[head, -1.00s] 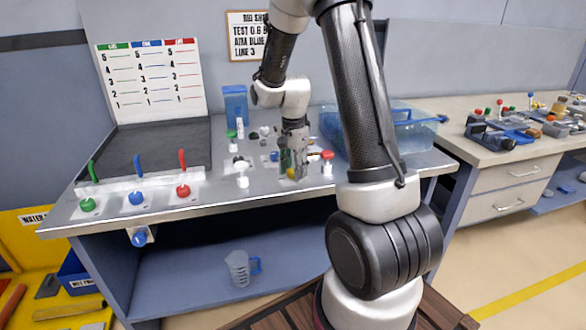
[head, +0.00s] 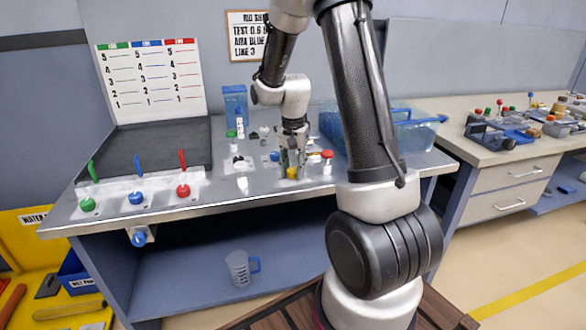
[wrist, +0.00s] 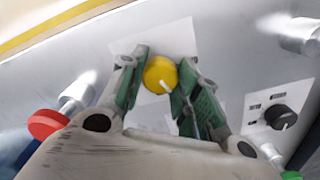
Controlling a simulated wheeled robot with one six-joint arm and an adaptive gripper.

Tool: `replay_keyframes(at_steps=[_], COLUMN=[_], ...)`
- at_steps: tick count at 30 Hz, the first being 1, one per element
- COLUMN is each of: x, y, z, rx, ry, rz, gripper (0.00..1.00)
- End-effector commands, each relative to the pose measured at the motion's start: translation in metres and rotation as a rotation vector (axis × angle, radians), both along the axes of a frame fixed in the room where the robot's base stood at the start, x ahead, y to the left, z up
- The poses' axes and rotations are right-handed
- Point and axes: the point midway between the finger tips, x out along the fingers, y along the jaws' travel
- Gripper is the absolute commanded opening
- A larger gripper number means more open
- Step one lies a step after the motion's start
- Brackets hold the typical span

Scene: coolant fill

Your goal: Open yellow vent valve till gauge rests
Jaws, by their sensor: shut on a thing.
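The yellow vent valve knob (wrist: 160,74) sits on a pale square plate in the wrist view, with a white mark on its lower part. It also shows as a small yellow spot at the bench front in the head view (head: 292,173). My gripper (wrist: 158,82) has its green-padded fingers on both sides of the knob and is shut on it. In the head view my gripper (head: 292,167) points down at the bench top. I cannot make out a gauge needle in either view.
A red knob (wrist: 47,124) and a black dial (wrist: 281,117) flank the valve in the wrist view. In the head view, a blue tank (head: 415,134) stands to the right, and green, blue and red levers (head: 138,164) stand at left. A jug (head: 238,268) sits below.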

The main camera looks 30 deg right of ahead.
Motion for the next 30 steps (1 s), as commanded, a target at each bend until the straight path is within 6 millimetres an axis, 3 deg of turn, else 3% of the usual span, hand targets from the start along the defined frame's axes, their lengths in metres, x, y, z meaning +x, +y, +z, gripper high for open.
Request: replay_keyframes(at_steps=[30], x=[0.0006], y=[-0.0001], z=[0.0006], rx=[-0.001], ry=[-0.001], rz=[0.901], gripper=[0.08])
